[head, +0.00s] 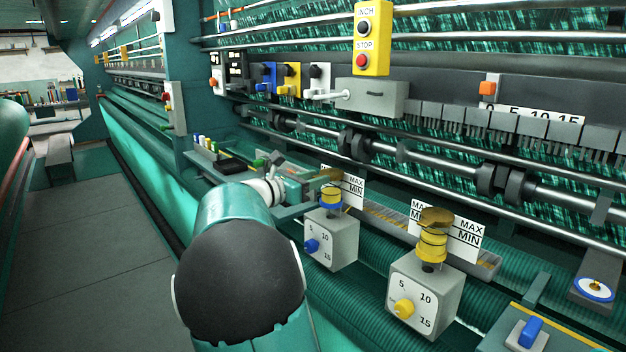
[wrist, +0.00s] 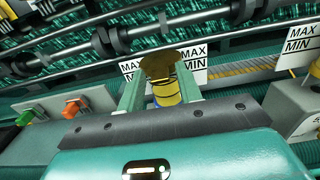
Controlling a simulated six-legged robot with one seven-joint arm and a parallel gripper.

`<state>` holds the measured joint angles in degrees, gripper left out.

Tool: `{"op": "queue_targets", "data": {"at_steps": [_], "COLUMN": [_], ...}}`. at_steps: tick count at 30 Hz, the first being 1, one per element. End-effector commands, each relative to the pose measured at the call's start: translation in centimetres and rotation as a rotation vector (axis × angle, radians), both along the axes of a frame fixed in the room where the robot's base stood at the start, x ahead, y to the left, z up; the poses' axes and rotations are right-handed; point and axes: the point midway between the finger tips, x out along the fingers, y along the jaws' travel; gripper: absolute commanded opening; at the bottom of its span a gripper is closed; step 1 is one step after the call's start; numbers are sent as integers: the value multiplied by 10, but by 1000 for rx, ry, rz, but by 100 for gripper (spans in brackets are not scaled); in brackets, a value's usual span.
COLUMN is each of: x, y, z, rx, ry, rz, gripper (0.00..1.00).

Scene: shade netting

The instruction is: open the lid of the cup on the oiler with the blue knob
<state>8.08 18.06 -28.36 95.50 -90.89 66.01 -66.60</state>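The oiler with the blue knob (head: 312,246) is a grey box (head: 338,240) with a numbered dial, in the middle of the head view. Its cup (head: 330,194) is yellow with a blue band below and a brown lid (head: 329,173) on top. In the wrist view the lid (wrist: 160,62) looks closed over the yellow cup (wrist: 167,94). My gripper (wrist: 157,74) is open, with one green finger at each side of the cup; I cannot tell whether they touch it. In the head view my gripper (head: 308,200) comes in from the left, partly hidden by my arm.
A second oiler (head: 424,294) with a yellow knob and brown lid stands close on the right. MAX/MIN plates (head: 343,187) stand behind the cups. Rails and bars run behind. A grey box with orange and green buttons (wrist: 70,105) lies left in the wrist view.

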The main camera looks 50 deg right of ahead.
Motion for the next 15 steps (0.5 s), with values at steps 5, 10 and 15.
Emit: {"op": "queue_targets", "data": {"at_steps": [5, 10, 15], "x": [0, 0, 0], "y": [0, 0, 0], "z": [0, 0, 2], "rx": [0, 1, 15], "ry": [0, 0, -3], "rz": [0, 0, 0], "gripper": [0, 0, 0]}}
